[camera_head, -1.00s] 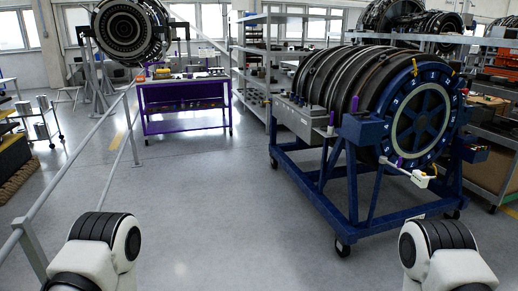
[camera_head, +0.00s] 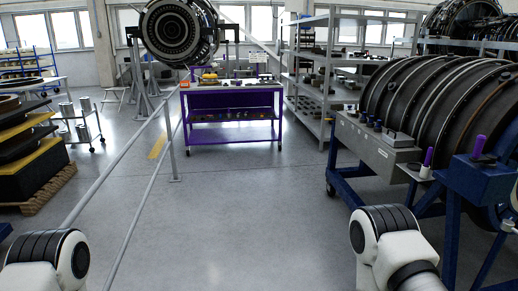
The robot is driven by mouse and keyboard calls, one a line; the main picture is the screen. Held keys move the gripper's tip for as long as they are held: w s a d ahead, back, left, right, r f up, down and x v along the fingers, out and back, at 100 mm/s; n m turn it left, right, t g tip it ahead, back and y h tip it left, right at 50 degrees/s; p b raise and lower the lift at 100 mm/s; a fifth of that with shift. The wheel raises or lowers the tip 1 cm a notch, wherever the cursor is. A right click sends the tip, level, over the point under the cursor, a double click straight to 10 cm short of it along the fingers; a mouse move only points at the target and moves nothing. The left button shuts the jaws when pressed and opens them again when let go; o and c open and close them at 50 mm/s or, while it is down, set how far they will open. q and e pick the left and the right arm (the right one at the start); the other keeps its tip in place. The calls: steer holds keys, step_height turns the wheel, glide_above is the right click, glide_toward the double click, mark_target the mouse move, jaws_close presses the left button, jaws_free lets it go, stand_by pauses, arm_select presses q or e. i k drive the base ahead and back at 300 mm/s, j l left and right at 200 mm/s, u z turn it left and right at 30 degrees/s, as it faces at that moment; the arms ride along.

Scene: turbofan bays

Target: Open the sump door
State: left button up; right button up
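A dark ribbed turbofan engine (camera_head: 450,100) lies on a blue wheeled stand (camera_head: 345,185) at the right. A grey metal box (camera_head: 370,145) with several small fittings on top is fixed along its near left side. I cannot tell which part is the sump door. A second engine (camera_head: 178,32) with a round face hangs in a frame at the back left. Only white and black links of my two arms show at the bottom left and bottom right. Neither gripper is in view.
A purple workbench (camera_head: 232,146) with small tools stands at the back middle. Grey shelving (camera_head: 325,80) is behind the engine. A grey railing (camera_head: 125,165) runs along the left, beside stacked dark and yellow pads (camera_head: 30,155). The floor (camera_head: 260,210) in the middle is clear.

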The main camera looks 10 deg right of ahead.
mark_target(394, 139)
steer(key=i+z, duration=0.1)
steer(key=i, duration=0.65)
steer(key=i+j+z, duration=0.1)
steer(key=i, duration=0.65)
steer(key=i+j+z, duration=0.1)
steer(key=i, duration=0.65)
steer(key=j, duration=0.05)
